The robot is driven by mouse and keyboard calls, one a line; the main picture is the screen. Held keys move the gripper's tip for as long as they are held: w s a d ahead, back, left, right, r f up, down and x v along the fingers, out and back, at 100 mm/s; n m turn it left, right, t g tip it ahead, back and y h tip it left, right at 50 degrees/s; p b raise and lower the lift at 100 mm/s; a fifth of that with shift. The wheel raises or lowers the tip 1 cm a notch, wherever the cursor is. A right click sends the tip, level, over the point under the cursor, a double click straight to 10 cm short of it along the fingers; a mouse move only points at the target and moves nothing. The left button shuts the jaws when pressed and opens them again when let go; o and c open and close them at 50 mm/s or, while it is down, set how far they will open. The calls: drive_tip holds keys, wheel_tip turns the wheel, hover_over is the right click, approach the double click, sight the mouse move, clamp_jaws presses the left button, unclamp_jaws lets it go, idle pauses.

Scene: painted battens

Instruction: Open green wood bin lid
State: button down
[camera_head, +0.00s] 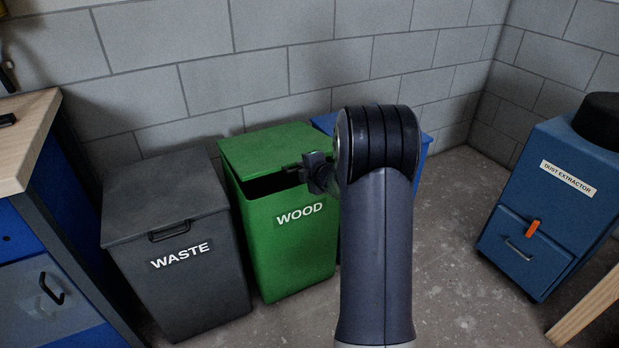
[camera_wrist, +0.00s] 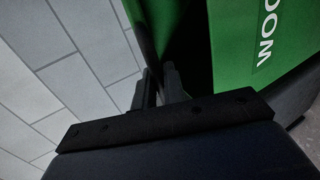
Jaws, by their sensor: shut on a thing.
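The green bin labelled WOOD (camera_head: 290,245) stands against the wall. Its green lid (camera_head: 262,148) is partly raised, with a dark gap above the bin's front. My gripper (camera_head: 318,172) is at the lid's front right, shut on the lid; whether on its edge or its handle I cannot tell. In the wrist view my gripper's fingers (camera_wrist: 160,85) are at the end of the thin lid edge (camera_wrist: 145,32), and the green bin front (camera_wrist: 230,45) lies to the right of a dark opening. My arm hides the bin's right side in part.
A closed grey WASTE bin (camera_head: 190,285) stands close on the left. A blue bin (camera_head: 325,123) is mostly hidden behind my arm. A blue dust extractor (camera_head: 550,205) is at the right. A workbench (camera_head: 30,140) is at the far left. Floor between my arm and the extractor is clear.

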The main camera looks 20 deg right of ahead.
idle(0.3)
wheel_tip(320, 180, up, 8)
drive_tip(key=w+g+p, duration=0.1)
drive_tip(key=w+p, duration=0.1)
drive_tip(key=p, duration=1.3)
drive_tip(key=shift+w+g, duration=0.25)
drive_tip(key=shift+g, duration=0.05)
drive_tip(key=shift+f, duration=0.15)
